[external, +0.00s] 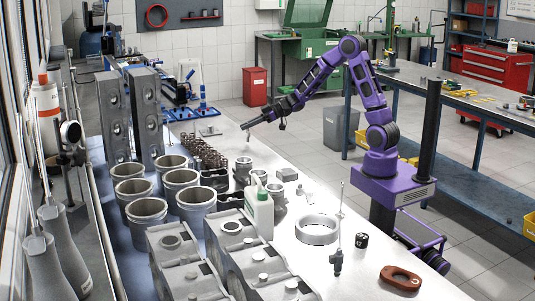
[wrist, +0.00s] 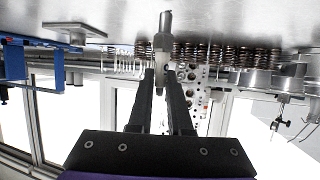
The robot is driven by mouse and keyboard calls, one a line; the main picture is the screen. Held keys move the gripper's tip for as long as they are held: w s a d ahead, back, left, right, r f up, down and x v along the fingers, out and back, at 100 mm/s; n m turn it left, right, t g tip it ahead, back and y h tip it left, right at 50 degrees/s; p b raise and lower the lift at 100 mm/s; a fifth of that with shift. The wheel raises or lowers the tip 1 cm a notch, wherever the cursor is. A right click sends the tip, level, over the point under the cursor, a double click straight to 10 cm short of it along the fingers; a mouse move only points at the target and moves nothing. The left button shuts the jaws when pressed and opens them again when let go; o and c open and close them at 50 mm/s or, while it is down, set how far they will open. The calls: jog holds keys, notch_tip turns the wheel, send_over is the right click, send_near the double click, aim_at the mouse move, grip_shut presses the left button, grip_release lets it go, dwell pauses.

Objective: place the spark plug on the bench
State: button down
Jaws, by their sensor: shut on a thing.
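My gripper (external: 246,126) is shut on the spark plug (wrist: 162,35), above the far part of the bench (external: 320,203). The wrist view is upside down, with the bench's pale top (wrist: 235,15) along the picture's upper edge. There the plug sits between the fingertips of my gripper (wrist: 161,75), its metal end pointing toward the bench. In the external view the plug (external: 248,134) is a tiny pale piece hanging below the fingertips. Whether it touches the bench is hard to tell; it looks a little above it.
Valve springs (external: 205,153) stand in rows left of the gripper. A small square plate (external: 210,132) and a blue rack (external: 190,112) lie behind them. Grey cylinders (external: 181,186), a white bottle (external: 259,212) and a metal ring (external: 317,230) are nearer. Clear bench shows around the gripper.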

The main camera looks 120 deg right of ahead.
jog(key=shift+f, duration=0.35)
jog(key=c, duration=1.3)
grip_release()
jog(key=o, duration=0.5)
jog(key=shift+c, duration=0.2)
jog(key=shift+r, duration=0.15)
jog(key=p+v, duration=0.3)
jog(key=v, duration=0.9)
